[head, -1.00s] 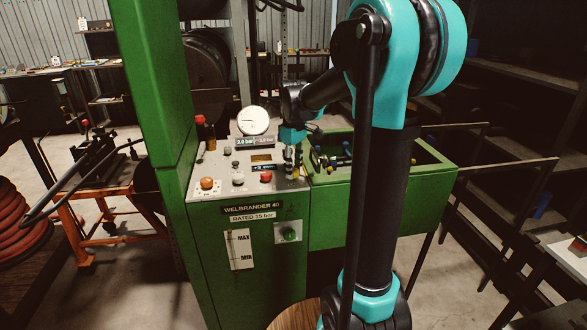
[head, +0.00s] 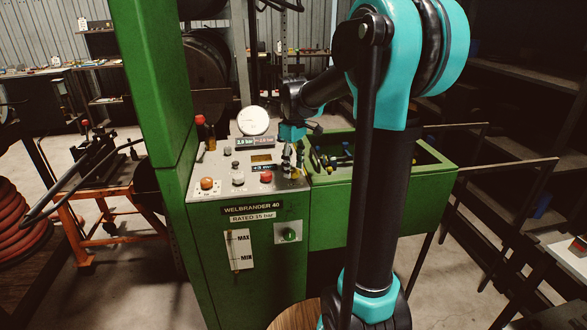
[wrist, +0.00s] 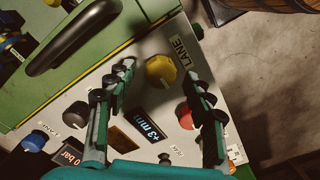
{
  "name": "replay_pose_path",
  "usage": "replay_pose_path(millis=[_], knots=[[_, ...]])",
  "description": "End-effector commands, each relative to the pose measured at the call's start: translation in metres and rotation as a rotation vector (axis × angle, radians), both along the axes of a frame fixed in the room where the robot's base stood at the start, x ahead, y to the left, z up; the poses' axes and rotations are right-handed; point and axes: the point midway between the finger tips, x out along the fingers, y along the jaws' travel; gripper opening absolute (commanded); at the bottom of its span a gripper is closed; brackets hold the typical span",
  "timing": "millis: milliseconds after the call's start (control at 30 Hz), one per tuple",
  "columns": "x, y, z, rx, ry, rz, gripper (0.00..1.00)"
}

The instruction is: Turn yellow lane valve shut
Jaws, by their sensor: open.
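The yellow lane valve is a round yellow knob (wrist: 161,69) on the pale control panel, beside a LANE label (wrist: 181,53) in the wrist view. My gripper (wrist: 159,76) is open, with one finger on each side of the knob and visible gaps between. I cannot tell how far above the panel the fingertips are. In the head view my gripper (head: 293,158) is over the right side of the green machine's panel, and I cannot make out the yellow knob there.
A red knob (wrist: 187,115) sits close to the right finger, with a +3 mm display (wrist: 151,127) nearby. A blue knob (wrist: 35,140) is at lower left. A green bin (head: 340,215) adjoins the panel on the right; its black handle (wrist: 72,40) is near the gripper.

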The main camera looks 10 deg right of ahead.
Motion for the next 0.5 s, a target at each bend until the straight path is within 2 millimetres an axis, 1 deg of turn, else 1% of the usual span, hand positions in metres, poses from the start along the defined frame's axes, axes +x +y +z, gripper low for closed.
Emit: replay_pose_path(millis=[167,300,500], knots=[[-0.001,0.0,0.03,0.0,0.0,0.0,0.53],[0.0,0.0,0.06,0.0,0.0,0.0,0.53],[0.0,0.0,0.094,0.0,0.0,0.0,0.53]])
